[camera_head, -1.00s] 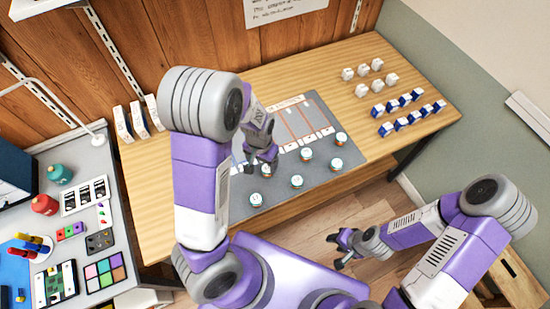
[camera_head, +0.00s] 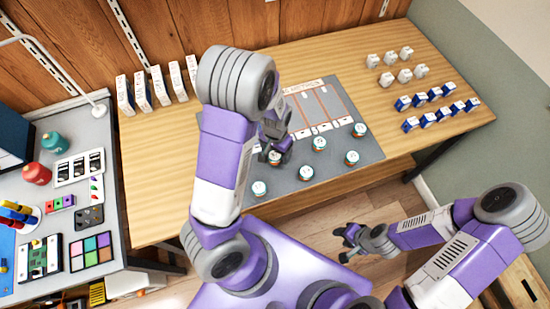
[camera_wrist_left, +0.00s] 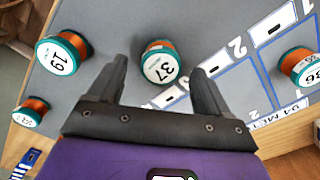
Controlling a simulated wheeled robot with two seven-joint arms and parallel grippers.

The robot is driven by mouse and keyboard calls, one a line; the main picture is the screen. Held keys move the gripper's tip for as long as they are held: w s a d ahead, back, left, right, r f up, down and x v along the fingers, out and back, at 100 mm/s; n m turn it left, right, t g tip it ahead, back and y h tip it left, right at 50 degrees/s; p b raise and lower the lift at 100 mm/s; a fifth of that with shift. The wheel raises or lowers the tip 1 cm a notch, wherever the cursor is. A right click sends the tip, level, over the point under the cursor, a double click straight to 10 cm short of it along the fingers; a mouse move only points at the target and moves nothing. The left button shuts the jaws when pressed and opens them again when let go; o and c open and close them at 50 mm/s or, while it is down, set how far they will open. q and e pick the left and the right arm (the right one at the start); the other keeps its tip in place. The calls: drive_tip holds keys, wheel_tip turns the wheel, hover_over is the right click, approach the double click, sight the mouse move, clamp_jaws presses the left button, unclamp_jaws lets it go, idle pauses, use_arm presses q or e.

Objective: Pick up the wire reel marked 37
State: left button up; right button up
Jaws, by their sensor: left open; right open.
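The wire reel marked 37 (camera_wrist_left: 160,62) is copper-orange with teal rims and a white numbered face. In the left wrist view it lies between the two fingers of my left gripper (camera_wrist_left: 160,74), close to the fingertips, with clear gaps on both sides. My left gripper (camera_head: 276,142) is open and over the grey mat in the head view, with a reel (camera_head: 275,157) right at its fingers; its number is too small to read there. My right gripper (camera_head: 348,236) is open and empty, in front of the table and away from the reels.
Reel 19 (camera_wrist_left: 64,54) and reel 36 (camera_wrist_left: 300,66) flank it on the grey mat (camera_head: 372,150), with another reel (camera_wrist_left: 31,111) lower left. White (camera_head: 404,76) and blue-white blocks (camera_head: 428,119) stand on the table's right. Upright boxes (camera_head: 142,91) stand at the back left.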

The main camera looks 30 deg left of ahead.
sight(275, 155)
use_arm(q)
wheel_tip(275, 155, down, 3)
drive_tip(key=shift+b, duration=0.3)
drive_tip(key=shift+r, duration=0.1)
drive_tip(key=shift+c, duration=0.2)
drive_tip(key=c, duration=1)
drive_tip(key=shift+c, duration=0.2)
